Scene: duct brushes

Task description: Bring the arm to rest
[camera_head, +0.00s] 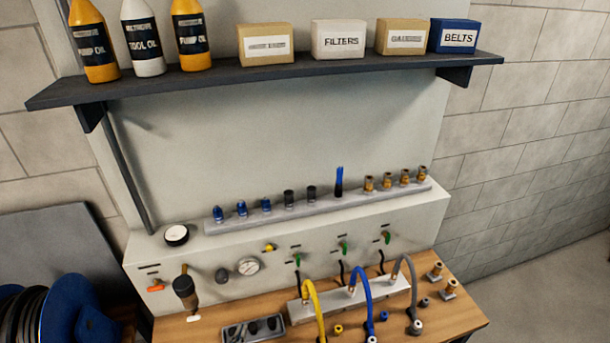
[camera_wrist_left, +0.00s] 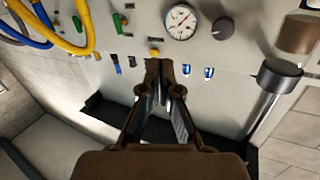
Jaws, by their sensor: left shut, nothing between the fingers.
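My left gripper (camera_wrist_left: 160,68) shows in the left wrist view, coming up from the bottom edge. Its two dark fingers are together at the tips with nothing between them. Behind the tips is the pale panel (camera_wrist_left: 115,72) with the round gauge (camera_wrist_left: 180,22) and a dark knob (camera_wrist_left: 222,28), seen upside down. The fingers look clear of the panel, but the gap is hard to judge. In the head view I make out neither gripper clearly. The gauge (camera_head: 248,266) shows there low on the panel (camera_head: 420,216).
A grey rail (camera_head: 325,214) carries a row of blue, black and brass fittings and an upright blue brush (camera_head: 339,182). A dark shelf (camera_head: 270,82) above holds bottles and boxes. Yellow (camera_head: 315,305), blue (camera_head: 363,285) and grey (camera_head: 411,275) hoses arch over the wooden bench (camera_head: 455,318).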

